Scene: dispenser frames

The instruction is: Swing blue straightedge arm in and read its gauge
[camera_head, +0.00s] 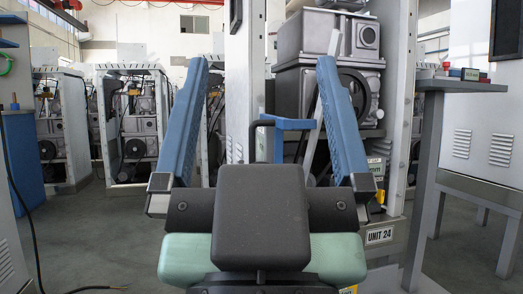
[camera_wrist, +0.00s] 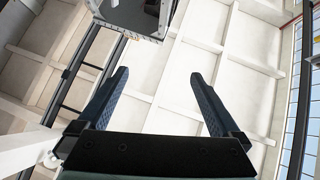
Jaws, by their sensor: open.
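My gripper (camera_head: 263,64) is raised in front of the nearest dispenser frame, its two blue fingers wide apart with nothing between them. It also shows open and empty in the wrist view (camera_wrist: 158,76). A short blue bar (camera_head: 291,124), which looks like part of the blue straightedge arm, shows between the fingers in the head view, beyond them. My gripper hides much of the bar's surroundings. I cannot make out a gauge face or reading.
The near frame's upright (camera_head: 400,110) and grey dispenser unit (camera_head: 325,45) stand beyond my gripper, with a "UNIT 24" label (camera_head: 380,236) low down. A grey table (camera_head: 462,86) with small items stands at right. Other frames (camera_head: 132,125) stand behind at left; open floor lies there.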

